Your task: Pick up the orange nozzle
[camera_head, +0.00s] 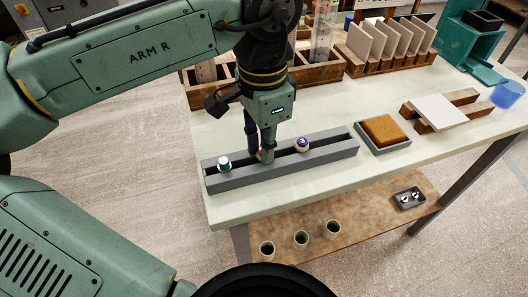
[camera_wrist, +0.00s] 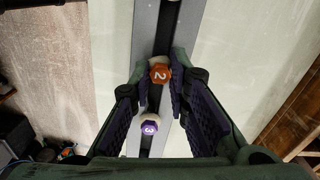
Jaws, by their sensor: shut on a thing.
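The orange nozzle (camera_wrist: 160,73), marked 2, sits between my fingertips in the wrist view, with the grey rack under it. My gripper (camera_head: 261,154) is shut on it, low over the rack. In the head view the fingers hide most of the nozzle. The long grey rack (camera_head: 235,181) has a dark slot along its top and lies along the table's front edge. I cannot tell whether the nozzle still touches the rack.
A purple nozzle (camera_head: 302,145), marked 3, stands in the slot right of my gripper; a green nozzle (camera_head: 224,163) stands left. An orange-brown pad in a grey tray (camera_head: 362,143) is to the right. Wooden racks (camera_head: 330,69) line the back. Bare tabletop (camera_head: 215,123) lies behind the rack.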

